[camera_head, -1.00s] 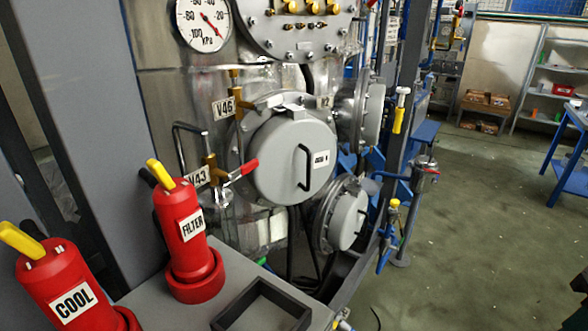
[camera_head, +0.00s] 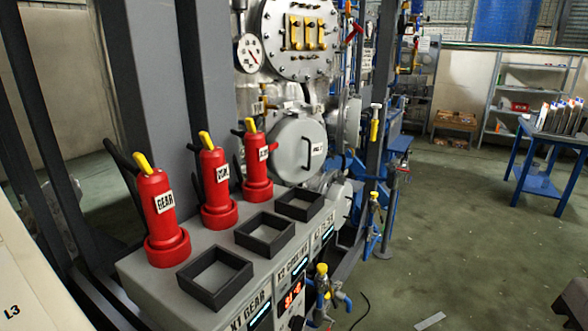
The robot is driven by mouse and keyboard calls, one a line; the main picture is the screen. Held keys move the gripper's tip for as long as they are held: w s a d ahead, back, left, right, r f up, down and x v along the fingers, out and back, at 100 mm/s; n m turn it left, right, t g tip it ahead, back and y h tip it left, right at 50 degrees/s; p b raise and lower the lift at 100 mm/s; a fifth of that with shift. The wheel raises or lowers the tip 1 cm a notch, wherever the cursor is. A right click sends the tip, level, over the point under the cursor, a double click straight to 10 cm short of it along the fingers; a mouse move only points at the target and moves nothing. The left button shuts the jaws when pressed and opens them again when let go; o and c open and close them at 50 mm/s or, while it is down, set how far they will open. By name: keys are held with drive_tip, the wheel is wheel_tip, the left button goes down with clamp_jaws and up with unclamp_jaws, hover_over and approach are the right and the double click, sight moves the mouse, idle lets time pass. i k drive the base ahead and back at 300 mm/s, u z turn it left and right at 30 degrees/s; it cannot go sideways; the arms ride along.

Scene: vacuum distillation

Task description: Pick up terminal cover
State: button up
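No part is clearly marked as the terminal cover. A round grey cover (camera_head: 299,147) with a dark handle and a small label is mounted on the front of the metal vessel, right of the red plugs; I cannot tell whether it is the terminal cover. Another round flanged plate (camera_head: 300,38) with yellow parts is above it. Three red plugs with yellow tops stand on the grey console: one labelled GEAR (camera_head: 162,213), a middle one (camera_head: 217,186) and a far one (camera_head: 256,163). My gripper is not in view.
The grey console (camera_head: 150,281) has three empty square black frames, the nearest one (camera_head: 216,277) at the front. Valves and pipes (camera_head: 375,150) are right of the vessel. A blue table (camera_head: 549,140) stands at the right. The green floor (camera_head: 450,230) between is mostly open.

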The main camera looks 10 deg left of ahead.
sight(300, 152)
drive_tip(key=z, duration=0.8)
drive_tip(key=i, duration=1.2)
drive_tip(key=u, duration=0.45)
drive_tip(key=i, duration=0.7)
drive_tip(key=u, duration=1.05)
drive_tip(key=i, duration=0.5)
drive_tip(key=u, duration=0.45)
